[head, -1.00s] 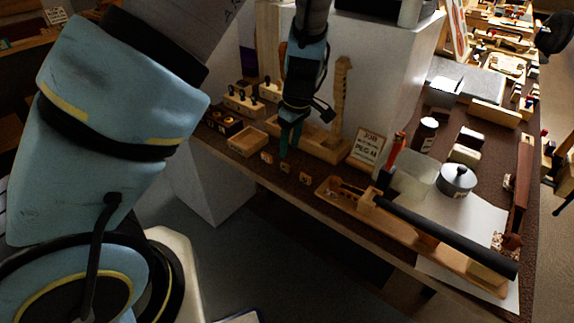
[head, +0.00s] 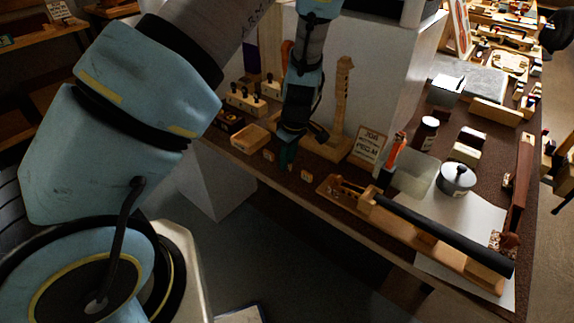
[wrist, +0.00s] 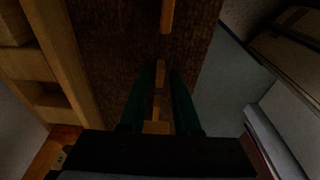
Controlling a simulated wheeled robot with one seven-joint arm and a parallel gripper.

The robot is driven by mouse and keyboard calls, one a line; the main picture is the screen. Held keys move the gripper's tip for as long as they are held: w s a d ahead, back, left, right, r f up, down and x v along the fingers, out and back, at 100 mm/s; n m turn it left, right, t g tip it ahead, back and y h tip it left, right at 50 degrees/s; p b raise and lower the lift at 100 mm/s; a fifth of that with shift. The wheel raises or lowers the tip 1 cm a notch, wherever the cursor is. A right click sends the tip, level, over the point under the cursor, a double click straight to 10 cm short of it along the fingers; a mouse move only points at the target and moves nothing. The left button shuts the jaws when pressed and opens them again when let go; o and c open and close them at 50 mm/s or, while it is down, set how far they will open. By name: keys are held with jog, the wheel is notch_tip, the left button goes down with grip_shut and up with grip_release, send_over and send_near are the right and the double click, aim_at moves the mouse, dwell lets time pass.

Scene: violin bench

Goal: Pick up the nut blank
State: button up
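Three small pale wooden blocks stand in a row near the bench's front edge; I cannot tell which is the nut blank. In the head view they are a left block (head: 268,155), a right block (head: 306,176), and a middle one mostly hidden by my gripper (head: 287,163). My gripper points down with dark green fingers. In the wrist view my gripper (wrist: 162,80) is open, its fingers either side of the middle block (wrist: 160,73). Another block (wrist: 167,15) lies ahead, and one (wrist: 156,127) lies nearer the palm. Contact with the middle block cannot be seen.
A job sign (head: 367,146) stands to the right, with a long wooden piece with a black bar (head: 440,235). The bench's front edge is close.

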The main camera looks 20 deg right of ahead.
grip_shut()
jog(key=shift+r, duration=0.1)
dwell(0.3)
